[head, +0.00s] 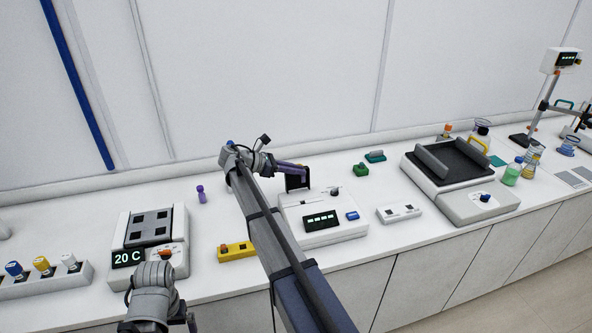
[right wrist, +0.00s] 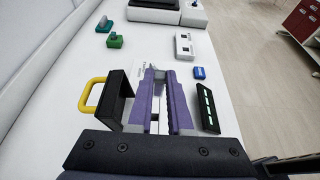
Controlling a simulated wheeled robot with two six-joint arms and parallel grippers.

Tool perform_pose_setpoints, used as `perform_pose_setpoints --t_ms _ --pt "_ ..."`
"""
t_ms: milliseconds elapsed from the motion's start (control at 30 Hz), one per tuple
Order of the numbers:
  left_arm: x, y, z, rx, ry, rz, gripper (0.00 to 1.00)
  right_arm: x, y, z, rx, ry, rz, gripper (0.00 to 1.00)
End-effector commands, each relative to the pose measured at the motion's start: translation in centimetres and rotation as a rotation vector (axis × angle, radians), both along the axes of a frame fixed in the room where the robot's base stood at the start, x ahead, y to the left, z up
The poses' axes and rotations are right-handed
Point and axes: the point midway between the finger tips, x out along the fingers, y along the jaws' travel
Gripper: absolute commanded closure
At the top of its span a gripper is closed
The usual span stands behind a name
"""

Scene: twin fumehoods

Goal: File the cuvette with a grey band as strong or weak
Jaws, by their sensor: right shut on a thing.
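My right gripper (head: 296,168) has purple fingers and reaches over the back of a white photometer-like device (head: 330,232). In the right wrist view its fingers (right wrist: 158,80) are nearly together on a narrow, pale thing, probably the cuvette; the grip hides most of it and I cannot make out a grey band. The device's black lid (right wrist: 113,98) stands up beside the fingers, its yellow handle (right wrist: 92,93) clear of them. A lit display (right wrist: 208,107) and blue button (right wrist: 199,72) are on the device. A white two-slot block (head: 398,213) stands to its right. My left gripper's fingers are not visible.
A yellow block (head: 237,251) with a red button lies left of the device. A heater reading 20 C (head: 127,258), a purple vial (head: 201,194) and a rack of capped tubes (head: 45,281) are further left. A black-topped instrument (head: 480,207) and flasks stand right.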

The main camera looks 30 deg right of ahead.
Motion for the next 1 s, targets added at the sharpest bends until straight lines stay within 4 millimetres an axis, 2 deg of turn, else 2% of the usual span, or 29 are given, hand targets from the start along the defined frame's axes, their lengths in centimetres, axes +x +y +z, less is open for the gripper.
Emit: perform_pose_setpoints --t_ms 400,1000 --pt "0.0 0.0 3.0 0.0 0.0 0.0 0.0 0.0 0.0 3.0 0.0 0.0 0.0 1.0" --pt "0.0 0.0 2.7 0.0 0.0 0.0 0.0 -0.1 -0.1 2.7 0.001 0.0 0.01 1.0"
